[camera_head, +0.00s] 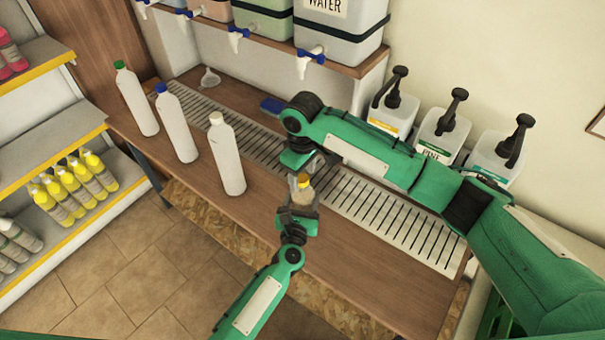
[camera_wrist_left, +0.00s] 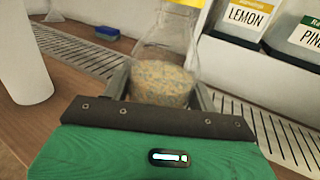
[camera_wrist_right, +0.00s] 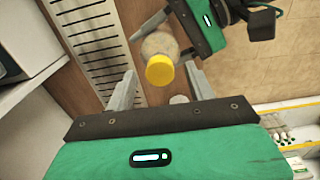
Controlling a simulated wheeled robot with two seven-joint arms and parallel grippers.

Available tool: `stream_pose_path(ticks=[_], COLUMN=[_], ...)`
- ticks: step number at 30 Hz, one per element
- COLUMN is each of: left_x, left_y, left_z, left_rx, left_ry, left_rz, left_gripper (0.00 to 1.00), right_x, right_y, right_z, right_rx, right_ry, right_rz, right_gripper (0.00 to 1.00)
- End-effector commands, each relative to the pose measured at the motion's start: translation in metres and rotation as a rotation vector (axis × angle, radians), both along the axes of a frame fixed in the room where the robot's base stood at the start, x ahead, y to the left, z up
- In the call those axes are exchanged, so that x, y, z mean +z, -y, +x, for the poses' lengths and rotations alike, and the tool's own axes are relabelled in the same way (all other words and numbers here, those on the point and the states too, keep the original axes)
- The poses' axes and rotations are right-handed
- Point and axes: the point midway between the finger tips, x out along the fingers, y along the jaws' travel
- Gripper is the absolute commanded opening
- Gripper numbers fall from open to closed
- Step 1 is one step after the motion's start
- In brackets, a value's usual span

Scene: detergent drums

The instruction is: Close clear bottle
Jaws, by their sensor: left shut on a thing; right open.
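The clear bottle (camera_wrist_left: 165,65) stands upright with grainy beige contents in its lower part. A yellow cap (camera_wrist_right: 160,70) sits at its top; how tightly it is seated cannot be told. My left gripper (camera_head: 300,207) is shut on the bottle's lower body, one finger on each side. My right gripper (camera_head: 303,166) is open just above the bottle. In the right wrist view its fingers (camera_wrist_right: 160,82) stand apart on either side of the cap, with gaps, not touching it. The bottle (camera_head: 301,192) is partly hidden by both grippers in the head view.
Three white bottles with green, blue and white caps (camera_head: 226,155) stand left on the wooden counter (camera_head: 262,213). Pump jugs (camera_head: 440,130) line the wall behind my right arm. A blue sponge (camera_head: 271,105) lies by the slotted grate (camera_head: 395,215).

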Motion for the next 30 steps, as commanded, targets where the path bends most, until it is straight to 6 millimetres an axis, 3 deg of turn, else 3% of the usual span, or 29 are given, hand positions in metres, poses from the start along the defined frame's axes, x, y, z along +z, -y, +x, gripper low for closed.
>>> stream_pose_path(ticks=[15, 21, 29, 30], left_x=[0.000, 0.000, 0.000, 0.000], left_y=[0.000, 0.000, 0.000, 0.000], left_z=[0.000, 0.000, 0.000, 0.000], left_rx=[0.000, 0.000, 0.000, 0.000], left_ry=[0.000, 0.000, 0.000, 0.000], left_rz=[0.000, 0.000, 0.000, 0.000], left_gripper=[0.00, 0.00, 0.00, 0.62], right_x=[0.098, 0.113, 0.114, 0.114], right_y=[-0.001, 0.000, 0.000, 0.000], right_z=[0.000, 0.000, 0.000, 0.000], right_rx=[0.000, 0.001, 0.001, 0.001], right_ry=[0.002, 0.001, 0.001, 0.001], right_rz=[0.001, -0.001, -0.001, -0.001], right_gripper=[0.55, 0.55, 0.55, 0.55])
